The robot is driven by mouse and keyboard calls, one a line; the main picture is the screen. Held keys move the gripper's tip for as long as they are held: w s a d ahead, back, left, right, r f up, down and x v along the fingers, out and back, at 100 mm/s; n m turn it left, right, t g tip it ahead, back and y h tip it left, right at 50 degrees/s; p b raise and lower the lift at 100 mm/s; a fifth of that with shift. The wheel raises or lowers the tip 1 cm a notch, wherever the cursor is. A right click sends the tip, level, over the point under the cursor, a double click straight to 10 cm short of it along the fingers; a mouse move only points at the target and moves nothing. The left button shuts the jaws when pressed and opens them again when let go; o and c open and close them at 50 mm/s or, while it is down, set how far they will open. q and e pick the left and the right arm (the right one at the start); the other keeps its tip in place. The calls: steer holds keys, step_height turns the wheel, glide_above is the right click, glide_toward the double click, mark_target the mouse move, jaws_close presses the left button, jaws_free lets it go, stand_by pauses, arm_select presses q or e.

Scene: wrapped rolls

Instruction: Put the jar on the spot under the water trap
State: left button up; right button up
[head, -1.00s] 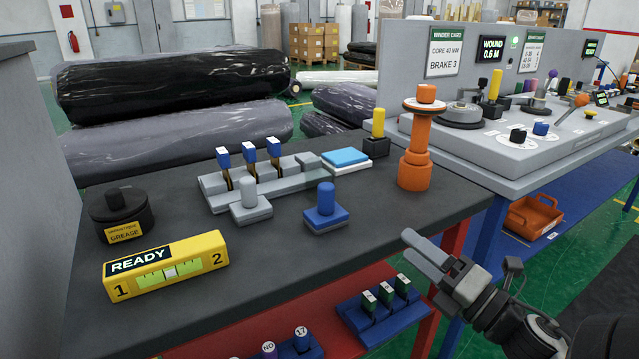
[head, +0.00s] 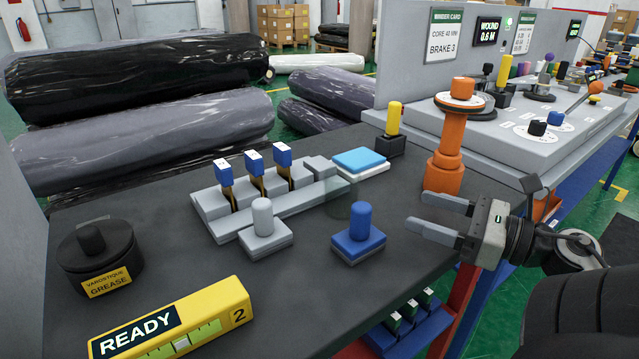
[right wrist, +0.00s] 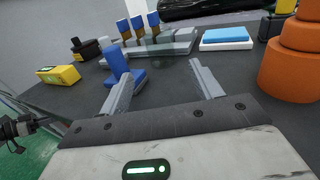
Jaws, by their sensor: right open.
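A faint see-through jar-like thing (head: 338,197) stands on the dark bench behind the blue block with a knob (head: 358,235). It shows faintly in the right wrist view too (right wrist: 160,52). I cannot make out a water trap or the spot under it. My right gripper (head: 428,212) is open and empty, over the bench's right edge, right of the blue block and in front of the orange pillar. In the right wrist view its fingers (right wrist: 160,82) are spread, with the blue block beyond the left finger.
A grey rack with blue-topped pieces (head: 268,205) stands behind a grey knobbed block (head: 264,235). A grease tin (head: 98,262) and a yellow READY box (head: 180,325) are at left. The orange pillar (head: 445,155) and a blue-topped pad (head: 360,160) stand at the back.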

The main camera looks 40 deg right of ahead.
mark_target(357, 188)
steer(key=p+x, duration=0.1)
steer(key=x, duration=0.9)
steer(key=shift+w+a, duration=0.1)
steer(key=shift+w, duration=0.05)
steer(key=x, duration=0.2)
steer(key=p+x, duration=0.1)
steer(key=x, duration=0.1)
steer(key=shift+a+r, duration=0.1)
steer(key=shift+r, duration=0.15)
steer(key=shift+w+a+f, duration=0.1)
steer(key=shift+w+a, duration=0.05)
steer(key=shift+w, duration=0.45)
steer(key=c, duration=0.9)
